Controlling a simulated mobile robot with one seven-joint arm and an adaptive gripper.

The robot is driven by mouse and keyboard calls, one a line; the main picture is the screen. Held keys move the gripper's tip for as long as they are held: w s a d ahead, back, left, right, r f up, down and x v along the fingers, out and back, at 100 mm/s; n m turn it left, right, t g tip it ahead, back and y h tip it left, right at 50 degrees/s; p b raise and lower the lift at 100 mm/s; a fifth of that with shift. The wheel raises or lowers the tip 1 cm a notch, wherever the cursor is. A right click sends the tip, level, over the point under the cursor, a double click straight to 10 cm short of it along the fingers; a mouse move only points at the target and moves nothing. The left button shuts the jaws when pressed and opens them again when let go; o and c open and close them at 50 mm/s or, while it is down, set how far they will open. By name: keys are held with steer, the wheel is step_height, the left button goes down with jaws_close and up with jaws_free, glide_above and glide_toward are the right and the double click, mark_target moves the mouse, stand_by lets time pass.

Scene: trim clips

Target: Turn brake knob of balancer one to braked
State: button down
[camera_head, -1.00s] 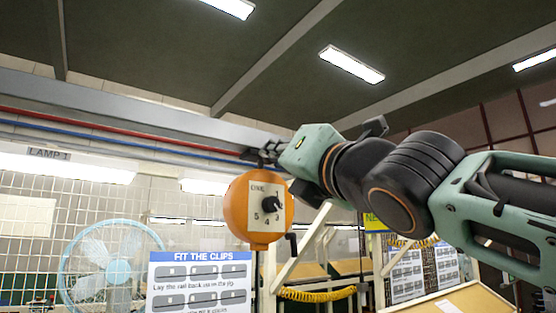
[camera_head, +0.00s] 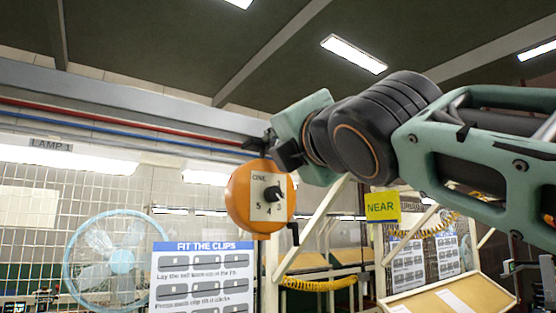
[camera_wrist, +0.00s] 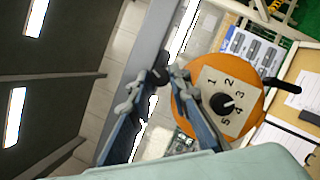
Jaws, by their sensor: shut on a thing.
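Balancer one is an orange round body (camera_head: 240,203), left of centre in the head view and at the right in the wrist view (camera_wrist: 180,69). Its pale plate (camera_head: 262,208) reads ONE and carries numbers around a black knob (camera_wrist: 223,103). My gripper (camera_wrist: 158,76) is at the balancer's top, beside the overhead beam and apart from the plate's knob. Its fingertips are closed around a small dark round part (camera_wrist: 160,77). I cannot tell for sure that this part is the brake knob. In the head view my wrist and fingers hide most of it.
A grey beam (camera_head: 130,105) with red and blue lines runs overhead. A black crank (camera_head: 293,234) hangs at the balancer's right. Below are a FIT THE CLIPS board (camera_head: 203,280), a fan (camera_head: 120,261) and a yellow NEAR sign (camera_head: 381,207).

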steer(key=shift+m+h, duration=0.4)
steer(key=shift+m, duration=0.9)
steer(key=c, duration=1.8)
jaws_free()
steer(key=shift+r, duration=0.15)
